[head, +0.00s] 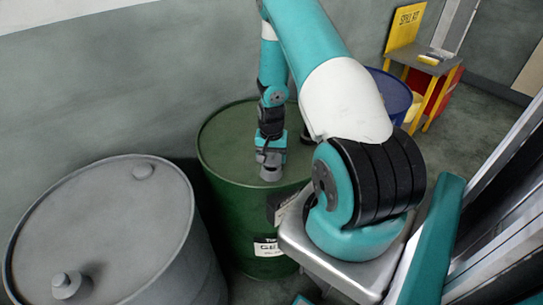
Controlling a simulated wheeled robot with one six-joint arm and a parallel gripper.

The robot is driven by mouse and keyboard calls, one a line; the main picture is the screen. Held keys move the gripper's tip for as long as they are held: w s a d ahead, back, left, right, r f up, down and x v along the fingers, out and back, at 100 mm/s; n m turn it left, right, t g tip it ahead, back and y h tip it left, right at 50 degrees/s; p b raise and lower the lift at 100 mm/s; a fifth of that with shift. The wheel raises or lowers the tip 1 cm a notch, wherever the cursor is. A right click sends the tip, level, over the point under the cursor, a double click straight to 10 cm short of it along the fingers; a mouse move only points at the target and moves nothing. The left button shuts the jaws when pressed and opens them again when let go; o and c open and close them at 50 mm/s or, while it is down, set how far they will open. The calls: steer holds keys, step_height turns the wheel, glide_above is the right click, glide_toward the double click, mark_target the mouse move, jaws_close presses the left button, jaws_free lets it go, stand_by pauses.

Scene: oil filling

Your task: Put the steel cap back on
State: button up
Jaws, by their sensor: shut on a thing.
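My gripper (270,157) points straight down over the top of the green drum (228,150), near its front rim. It is shut on a small round grey piece, the steel cap (270,173), which shows just below the fingers. The cap is at or just above the lid; I cannot tell whether it touches. Any opening under it is hidden by the cap and gripper. A dark fitting (308,138) shows on the lid to the right, partly behind my arm.
A grey drum (110,220) with two caps stands at the front left. A blue drum (390,92) is behind my arm. A yellow spill kit sign (405,27) and a small table (428,62) stand at the back right. Bare wall is behind the drums.

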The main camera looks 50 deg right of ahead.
steer(key=shift+f, duration=0.15)
stand_by(0.5)
steer(key=shift+f+b, duration=1.05)
steer(key=o, duration=1)
step_height(320, 180, up, 17)
steer(key=b, duration=0.4)
steer(key=shift+r, duration=0.2)
